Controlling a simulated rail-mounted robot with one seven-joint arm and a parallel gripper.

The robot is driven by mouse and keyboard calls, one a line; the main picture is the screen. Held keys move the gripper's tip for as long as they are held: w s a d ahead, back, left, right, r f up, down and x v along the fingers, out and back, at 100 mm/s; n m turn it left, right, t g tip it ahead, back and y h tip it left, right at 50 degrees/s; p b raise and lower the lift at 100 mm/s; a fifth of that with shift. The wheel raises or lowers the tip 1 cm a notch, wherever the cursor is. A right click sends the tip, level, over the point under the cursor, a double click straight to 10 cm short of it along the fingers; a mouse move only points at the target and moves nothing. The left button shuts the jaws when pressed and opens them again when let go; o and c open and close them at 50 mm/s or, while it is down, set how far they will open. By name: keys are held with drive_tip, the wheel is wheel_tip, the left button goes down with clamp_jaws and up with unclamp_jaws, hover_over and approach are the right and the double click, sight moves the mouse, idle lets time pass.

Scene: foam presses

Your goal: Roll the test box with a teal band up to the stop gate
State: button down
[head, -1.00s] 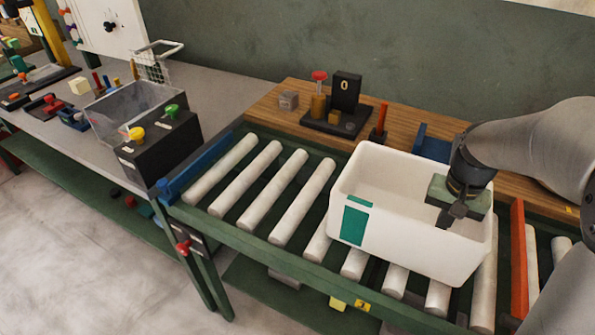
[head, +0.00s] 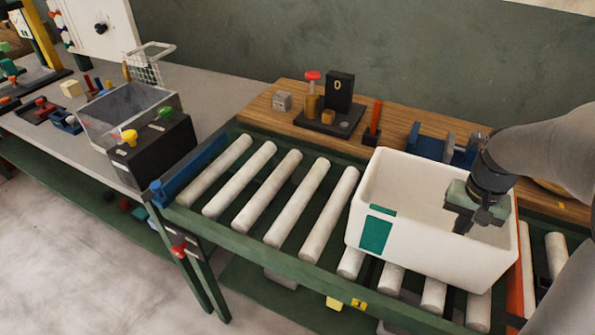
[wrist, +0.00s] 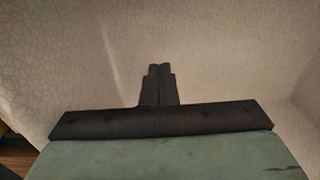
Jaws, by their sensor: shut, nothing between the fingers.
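The white test box (head: 430,255) with a teal band (head: 376,232) sits upright on the roller conveyor, toward its right end. My gripper (head: 461,228) is shut and empty, reaching down inside the open box near its right side. In the wrist view my closed fingers (wrist: 160,72) are seen against the pale inside of the box. The orange stop gate (head: 517,290) stands just right of the box and is partly hidden by it. I cannot tell whether box and gate touch.
Bare rollers (head: 315,210) lie left of the box. A wooden shelf (head: 270,117) behind holds a black stand with a "0" sign (head: 338,90) and a blue fixture (head: 428,143). A black button box (head: 150,150) and a grey bin (head: 125,110) stand at left.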

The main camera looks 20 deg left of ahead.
drive_tip(key=shift+s+d, duration=0.15)
drive_tip(key=shift+d, duration=0.8)
drive_tip(key=shift+s+d, duration=0.1)
drive_tip(key=shift+d, duration=0.8)
drive_tip(key=shift+w+a+r, duration=0.1)
drive_tip(key=shift+w+a, duration=0.1)
drive_tip(key=shift+a, duration=1.15)
wheel_tip(320, 180, up, 16)
drive_tip(key=p, duration=1.2)
drive_tip(key=s+a+f+n, duration=0.1)
drive_tip(key=s+a, duration=0.1)
drive_tip(key=s, duration=0.7)
drive_tip(key=s+a+f, duration=0.1)
drive_tip(key=s+a, duration=0.2)
drive_tip(key=s, duration=0.7)
drive_tip(key=shift+a+f+n+t, duration=0.35)
drive_tip(key=shift+n+t, duration=0.05)
